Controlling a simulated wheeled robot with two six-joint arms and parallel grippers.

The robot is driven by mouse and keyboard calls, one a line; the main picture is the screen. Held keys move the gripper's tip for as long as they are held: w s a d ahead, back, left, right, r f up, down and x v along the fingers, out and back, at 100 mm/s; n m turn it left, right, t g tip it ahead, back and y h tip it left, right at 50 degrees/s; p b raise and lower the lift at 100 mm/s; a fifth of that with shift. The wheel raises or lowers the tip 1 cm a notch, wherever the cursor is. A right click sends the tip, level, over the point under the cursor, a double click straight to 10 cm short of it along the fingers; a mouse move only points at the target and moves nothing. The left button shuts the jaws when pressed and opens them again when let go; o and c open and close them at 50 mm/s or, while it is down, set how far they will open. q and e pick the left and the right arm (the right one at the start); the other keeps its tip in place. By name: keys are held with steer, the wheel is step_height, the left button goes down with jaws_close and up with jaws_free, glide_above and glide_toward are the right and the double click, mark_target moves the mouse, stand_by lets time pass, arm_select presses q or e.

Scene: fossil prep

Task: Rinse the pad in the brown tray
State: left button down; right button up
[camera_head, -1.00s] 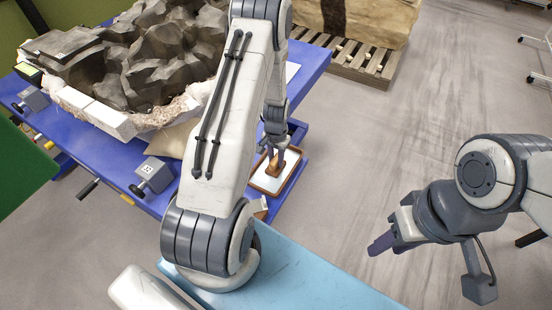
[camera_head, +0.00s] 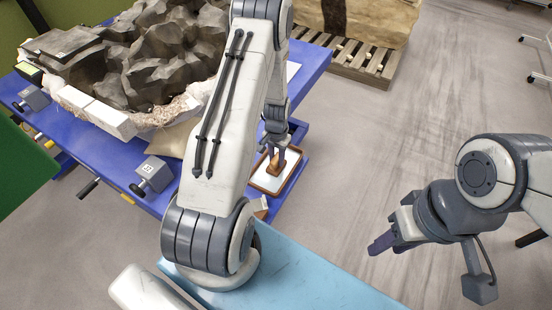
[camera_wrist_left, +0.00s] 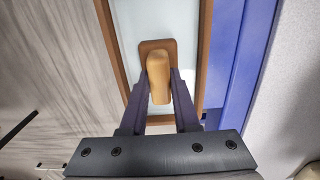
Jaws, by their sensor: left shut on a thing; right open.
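The brown tray (camera_head: 257,185) has a brown rim and a pale inside, and sits at the right side of the blue table in the head view. Its rim also shows in the left wrist view (camera_wrist_left: 205,55). The pad (camera_wrist_left: 172,45) has a brown base and a tan, rounded handle. My left gripper (camera_wrist_left: 158,88) is shut on the pad's handle, over the inside of the tray; it also shows in the head view (camera_head: 276,157). I cannot tell whether the pad touches the tray floor. My right gripper (camera_head: 382,246) is open and empty, over the floor at right.
A large dark fossil block (camera_head: 165,65) in a white jacket lies on the blue table (camera_head: 120,168). A grey clamp block (camera_head: 154,173) stands near its front edge. A light blue surface (camera_head: 300,275) is in front. A wooden pallet (camera_head: 365,62) stands behind on open floor.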

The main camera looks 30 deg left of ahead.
arm_select(q)
steer(key=shift+s, duration=0.55)
steer(key=shift+w, duration=0.1)
steer(key=shift+w, duration=0.5)
steer(key=shift+r, duration=0.1)
steer(key=shift+r+p, duration=2.2)
steer(key=shift+r, duration=0.5)
